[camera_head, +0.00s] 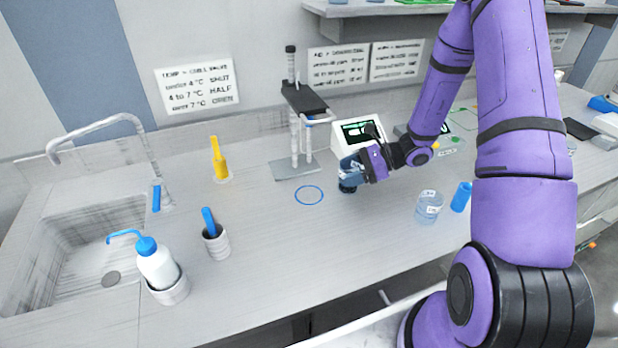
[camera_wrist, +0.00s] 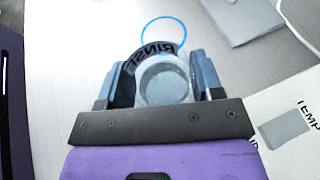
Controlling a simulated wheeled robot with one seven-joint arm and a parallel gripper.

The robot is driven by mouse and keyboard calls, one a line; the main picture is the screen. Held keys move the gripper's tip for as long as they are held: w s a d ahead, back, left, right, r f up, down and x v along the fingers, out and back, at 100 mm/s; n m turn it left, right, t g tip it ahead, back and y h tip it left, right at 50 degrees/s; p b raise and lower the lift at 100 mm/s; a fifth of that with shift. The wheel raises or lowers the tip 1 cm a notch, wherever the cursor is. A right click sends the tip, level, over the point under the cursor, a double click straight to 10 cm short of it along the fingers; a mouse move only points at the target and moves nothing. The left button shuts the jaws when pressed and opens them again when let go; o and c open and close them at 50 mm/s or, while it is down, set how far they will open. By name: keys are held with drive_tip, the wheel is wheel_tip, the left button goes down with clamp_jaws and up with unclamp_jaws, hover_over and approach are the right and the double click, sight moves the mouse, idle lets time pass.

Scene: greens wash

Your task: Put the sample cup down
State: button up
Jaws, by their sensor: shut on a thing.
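My gripper (camera_wrist: 163,80) is shut on the sample cup (camera_wrist: 165,84), a clear round cup with a dark band lettered RINSE. The cup sits between the two fingers in the wrist view. In the head view my gripper (camera_head: 351,172) is low over the counter, just right of a blue ring (camera_head: 309,204) marked on it. The cup is mostly hidden there, and I cannot tell whether it touches the counter. The ring also shows in the wrist view (camera_wrist: 163,18), beyond the cup, with bare counter inside it.
A metal stand (camera_head: 294,170) rises behind the ring, and a white display unit (camera_head: 347,130) stands behind my gripper. A clear labelled beaker (camera_head: 429,208) and a blue cylinder (camera_head: 461,197) stand to the right.

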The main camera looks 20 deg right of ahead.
drive_tip(key=w+a, duration=0.1)
drive_tip(key=a, duration=0.2)
drive_tip(key=w+a, duration=0.1)
drive_tip(key=a, duration=0.2)
drive_tip(key=w+a, duration=0.1)
drive_tip(key=a, duration=0.3)
drive_tip(key=shift+w+a, duration=0.1)
drive_tip(key=shift+f, duration=0.75)
drive_tip(key=shift+f, duration=0.1)
drive_tip(key=o, duration=1.1)
drive_tip(key=shift+c, duration=0.2)
drive_tip(key=v, duration=1.2)
